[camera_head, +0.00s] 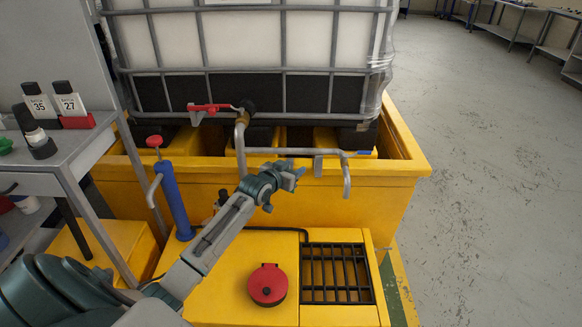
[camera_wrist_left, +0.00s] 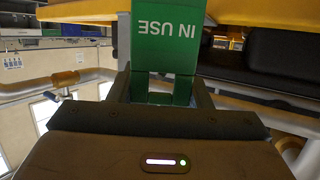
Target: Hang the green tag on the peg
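The green tag (camera_wrist_left: 166,42) fills the upper middle of the left wrist view, with "IN USE" upside down. My left gripper (camera_wrist_left: 163,92) is shut on its lower end, one finger at each side. In the head view my left gripper (camera_head: 291,176) is in front of the yellow bund wall, below the grey pipe (camera_head: 290,151). I cannot make out the tag there. A short blue-ended piece (camera_head: 364,152) is at the pipe's right end; I cannot tell whether it is the peg. My right gripper is not in view.
A caged white tank (camera_head: 270,40) stands in the yellow bund (camera_head: 370,200). A red-handled valve (camera_head: 210,108) and blue post (camera_head: 172,200) are near my left arm. A red knob (camera_head: 267,285) and black grate (camera_head: 337,273) are below. A table with numbered bottles (camera_head: 69,103) is left.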

